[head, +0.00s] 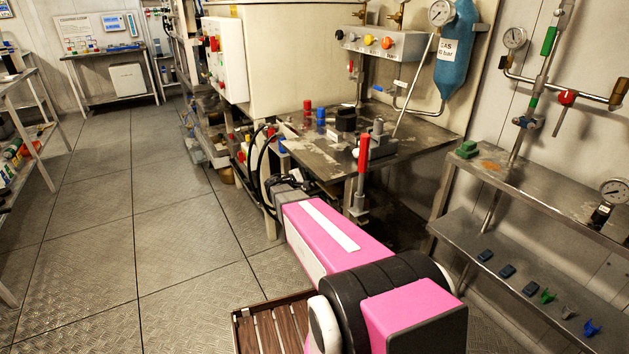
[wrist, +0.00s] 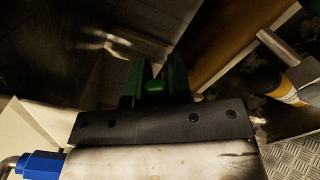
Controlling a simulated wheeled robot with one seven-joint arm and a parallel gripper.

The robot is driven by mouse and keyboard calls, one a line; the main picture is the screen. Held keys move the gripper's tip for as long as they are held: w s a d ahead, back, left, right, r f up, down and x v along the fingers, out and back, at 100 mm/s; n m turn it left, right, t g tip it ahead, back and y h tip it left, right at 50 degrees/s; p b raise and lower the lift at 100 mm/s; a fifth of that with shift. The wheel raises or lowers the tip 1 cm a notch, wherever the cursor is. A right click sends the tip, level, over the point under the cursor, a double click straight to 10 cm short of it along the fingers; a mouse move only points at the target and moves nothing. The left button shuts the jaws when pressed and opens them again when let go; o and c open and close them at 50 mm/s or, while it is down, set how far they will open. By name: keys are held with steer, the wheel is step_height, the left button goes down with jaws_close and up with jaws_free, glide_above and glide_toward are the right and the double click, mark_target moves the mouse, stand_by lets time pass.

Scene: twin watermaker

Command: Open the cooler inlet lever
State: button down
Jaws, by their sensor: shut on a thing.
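In the wrist view my gripper (wrist: 155,85) is shut around a small green part (wrist: 154,89), with upright green pieces on either side of it. I cannot tell whether this part is the cooler inlet lever, as the view is dark and close. In the head view my pink arm reaches toward the near left side of the steel bench, and the gripper is hidden there among hoses and machine parts. No lever in the head view can be read as the cooler inlet.
The steel bench (head: 412,152) carries an upright red handle (head: 364,155) at its near corner. Black hoses hang beside my wrist. A steel shelf (head: 481,231) stands at right below pipes with a red handle (head: 567,97). The floor (head: 100,245) at left is open.

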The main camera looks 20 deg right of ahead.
steer(key=shift+w+a+r+n, duration=0.1)
steer(key=shift+w+r+n, duration=0.25)
steer(key=shift+n, duration=0.85)
steer(key=shift+w+a+r+n, duration=0.1)
steer(key=shift+w+r+n, duration=0.3)
steer(key=shift+n, duration=0.8)
steer(key=shift+w+a+r+n, duration=0.15)
steer(key=shift+w+n, duration=0.3)
steer(key=shift+n, duration=0.75)
steer(key=shift+d, duration=0.1)
steer(key=c, duration=1)
jaws_free()
steer(key=shift+c, duration=0.2)
steer(key=s+a, duration=0.2)
steer(key=a, duration=0.8)
steer(key=shift+a, duration=0.35)
